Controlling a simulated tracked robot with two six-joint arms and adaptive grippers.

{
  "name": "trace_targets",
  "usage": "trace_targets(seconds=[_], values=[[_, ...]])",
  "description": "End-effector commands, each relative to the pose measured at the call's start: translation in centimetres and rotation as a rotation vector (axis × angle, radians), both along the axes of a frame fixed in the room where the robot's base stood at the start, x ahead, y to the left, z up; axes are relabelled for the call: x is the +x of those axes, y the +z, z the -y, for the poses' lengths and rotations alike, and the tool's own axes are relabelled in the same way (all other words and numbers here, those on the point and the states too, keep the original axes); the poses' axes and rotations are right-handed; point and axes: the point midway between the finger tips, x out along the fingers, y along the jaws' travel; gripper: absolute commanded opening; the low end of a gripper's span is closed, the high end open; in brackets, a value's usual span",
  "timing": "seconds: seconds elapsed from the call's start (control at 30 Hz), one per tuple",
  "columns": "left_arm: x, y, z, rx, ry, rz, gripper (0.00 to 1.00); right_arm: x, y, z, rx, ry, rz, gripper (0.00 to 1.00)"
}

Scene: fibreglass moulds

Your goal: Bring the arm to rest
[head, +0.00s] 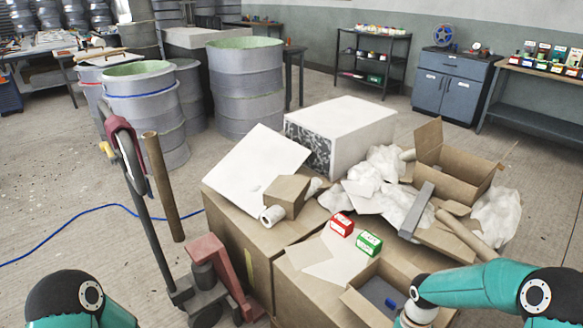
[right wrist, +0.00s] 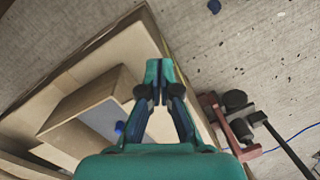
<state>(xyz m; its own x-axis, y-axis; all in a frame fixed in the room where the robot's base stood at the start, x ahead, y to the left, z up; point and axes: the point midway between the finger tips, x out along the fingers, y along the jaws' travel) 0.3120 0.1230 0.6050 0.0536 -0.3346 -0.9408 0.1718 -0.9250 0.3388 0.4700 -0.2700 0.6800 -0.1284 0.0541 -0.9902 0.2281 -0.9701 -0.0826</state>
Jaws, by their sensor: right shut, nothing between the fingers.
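My right arm (head: 480,288) is teal and comes in from the right edge of the head view. It bends down at the bottom, over the front of the cardboard boxes, and its gripper is cut off there. In the right wrist view my right gripper (right wrist: 159,70) is shut, with its fingertips together and nothing between them. It hangs above the box edge and the floor. Of my left arm only a dark and teal joint (head: 80,298) shows at the bottom left of the head view; the left gripper is out of sight.
An open carton (head: 362,303) with a small blue item (head: 390,302) lies close to my right wrist. Red (head: 341,224) and green (head: 368,243) small boxes sit behind it. A red-based pallet-jack-like tool (head: 215,270) stands left of the boxes.

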Motion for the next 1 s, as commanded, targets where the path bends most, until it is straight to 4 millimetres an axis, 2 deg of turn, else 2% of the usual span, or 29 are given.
trace_targets(seconds=[0.27,0.37,0.4,0.5,0.53,0.63,0.83,1.0], values=[[-0.1,2.2,0.0,0.0,0.0,-0.001,0.38,-7.3,-2.2,-7.1,0.14,-0.02,-0.103,0.0],[0.0,3.2,0.0,0.0,0.0,-0.001,0.38,-11.5,-2.8,-10.7,0.212,-0.071,-0.131,0.0],[0.0,3.6,0.0,0.0,0.0,-0.001,0.38,-13.5,-2.9,-12.3,0.24,-0.108,-0.139,0.0],[0.0,4.1,0.0,0.0,0.0,-0.001,0.38,-17.2,-3.2,-14.9,0.28,-0.223,-0.122,0.0],[0.0,4.0,0.0,0.0,0.0,-0.001,0.38,-17.8,-3.3,-15.3,0.283,-0.255,-0.109,0.0],[0.0,3.8,0.0,0.0,0.0,-0.001,0.38,-18.5,-3.5,-15.6,0.279,-0.349,-0.047,0.0],[-0.1,3.8,0.0,0.0,0.0,-0.001,0.38,-16.3,-3.6,-14.8,0.266,-0.432,0.081,0.0],[-0.1,3.8,0.0,0.0,0.0,-0.001,0.38,-15.9,-3.6,-14.7,0.266,-0.436,0.096,0.0]])
